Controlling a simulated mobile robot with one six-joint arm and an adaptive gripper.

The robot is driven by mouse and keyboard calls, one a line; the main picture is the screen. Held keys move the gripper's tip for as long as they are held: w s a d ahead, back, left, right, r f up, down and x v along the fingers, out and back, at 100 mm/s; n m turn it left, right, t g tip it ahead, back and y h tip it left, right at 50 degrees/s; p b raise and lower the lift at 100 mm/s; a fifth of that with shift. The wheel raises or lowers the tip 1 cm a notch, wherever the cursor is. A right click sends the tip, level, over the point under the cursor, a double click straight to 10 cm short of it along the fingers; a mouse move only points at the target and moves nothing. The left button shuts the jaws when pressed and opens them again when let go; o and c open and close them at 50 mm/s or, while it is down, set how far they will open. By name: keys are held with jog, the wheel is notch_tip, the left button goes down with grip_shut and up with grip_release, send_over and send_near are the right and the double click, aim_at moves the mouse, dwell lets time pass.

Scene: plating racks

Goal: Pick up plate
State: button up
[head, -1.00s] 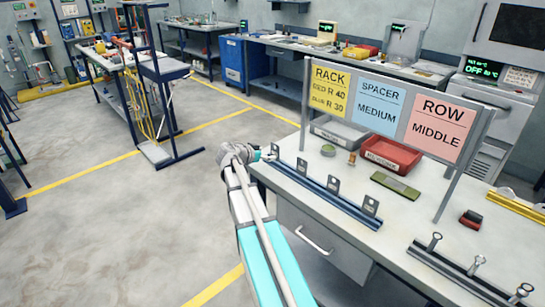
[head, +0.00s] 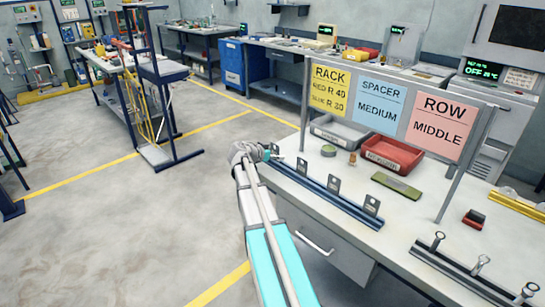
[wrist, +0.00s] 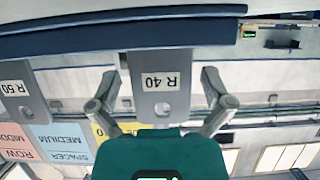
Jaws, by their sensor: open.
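A grey metal plate (wrist: 157,82) marked R 40 fills the middle of the wrist view, upside down, with a round hole near its free end. My gripper (wrist: 160,78) is open, one finger on each side of this plate, with visible gaps to both. A second plate (wrist: 18,92) marked R 50 is at the left of that view. In the head view my gripper (head: 268,153) is at the far left end of the blue rack (head: 318,193). Several upright plates, such as one at the near end (head: 371,204), stand along this rack. My gripper partly hides the farthest one.
A sign board (head: 380,112) on posts stands behind the rack. A red tray (head: 393,156), a grey tray (head: 340,132) and a green flat block (head: 396,187) lie on the bench. A dark rail with pegs (head: 465,272) is at the right front. Open floor lies left.

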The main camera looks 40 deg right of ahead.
dwell(0.3)
jog(key=c, duration=1.2)
jog(key=shift+r, duration=0.1)
jog(key=shift+r+p, duration=1.2)
jog(key=shift+p, duration=0.1)
jog(key=s+a+r+p, duration=0.7)
jog(key=a+r+p, duration=0.3)
jog(key=a, duration=0.2)
jog(key=shift+r, duration=0.25)
jog(key=shift+a, duration=0.1)
